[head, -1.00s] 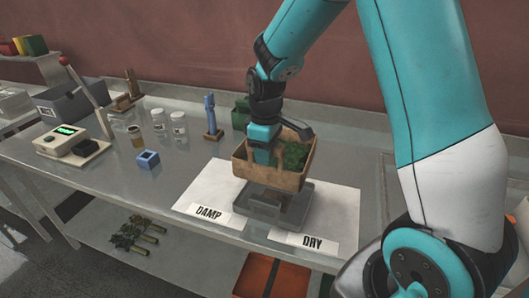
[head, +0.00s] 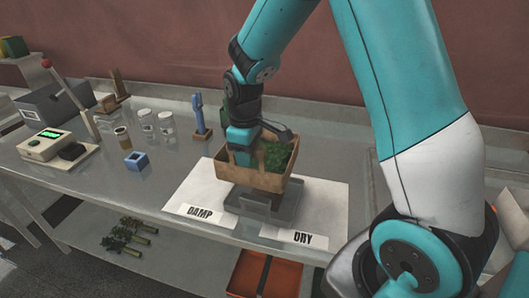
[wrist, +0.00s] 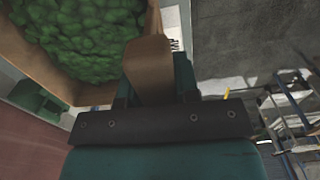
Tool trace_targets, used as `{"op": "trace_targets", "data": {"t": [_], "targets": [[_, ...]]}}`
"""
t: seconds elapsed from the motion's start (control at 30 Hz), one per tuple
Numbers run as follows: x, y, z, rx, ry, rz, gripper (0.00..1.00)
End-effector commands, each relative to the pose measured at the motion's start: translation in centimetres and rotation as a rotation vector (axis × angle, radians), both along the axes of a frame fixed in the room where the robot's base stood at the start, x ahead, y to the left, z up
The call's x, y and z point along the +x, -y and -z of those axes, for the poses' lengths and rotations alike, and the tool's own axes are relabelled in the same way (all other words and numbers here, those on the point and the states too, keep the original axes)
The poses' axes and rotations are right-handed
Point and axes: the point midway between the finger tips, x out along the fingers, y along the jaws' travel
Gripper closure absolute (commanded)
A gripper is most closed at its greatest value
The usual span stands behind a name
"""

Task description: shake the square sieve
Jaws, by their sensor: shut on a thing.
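The square sieve (head: 262,180) is a brown wooden box holding green lumps (head: 279,155). It is held above a dark grey tray (head: 285,210) on the white sheet. The sieve's underside and the tray's inside are mostly hidden.
The white sheet (head: 190,192) has DAMP and DRY labels. A blue block (head: 137,161), jars (head: 166,126), a blue tool on a stand (head: 200,118) and a scale-like device (head: 50,146) stand left. An orange crate (head: 262,275) sits below.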

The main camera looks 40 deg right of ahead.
Motion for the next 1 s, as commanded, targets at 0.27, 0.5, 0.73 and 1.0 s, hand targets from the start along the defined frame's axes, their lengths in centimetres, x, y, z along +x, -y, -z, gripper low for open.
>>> {"op": "trace_targets", "data": {"t": [0.27, 0.5, 0.73, 1.0], "targets": [[0.0, 0.4, -0.1, 0.000, 0.001, -0.005, 1.00], [0.0, 0.8, -0.1, -0.001, 0.001, 0.008, 1.00], [0.0, 2.1, 0.0, 0.000, 0.001, 0.000, 1.00], [0.0, 2.1, 0.0, 0.000, 0.001, 0.001, 1.00]]}}
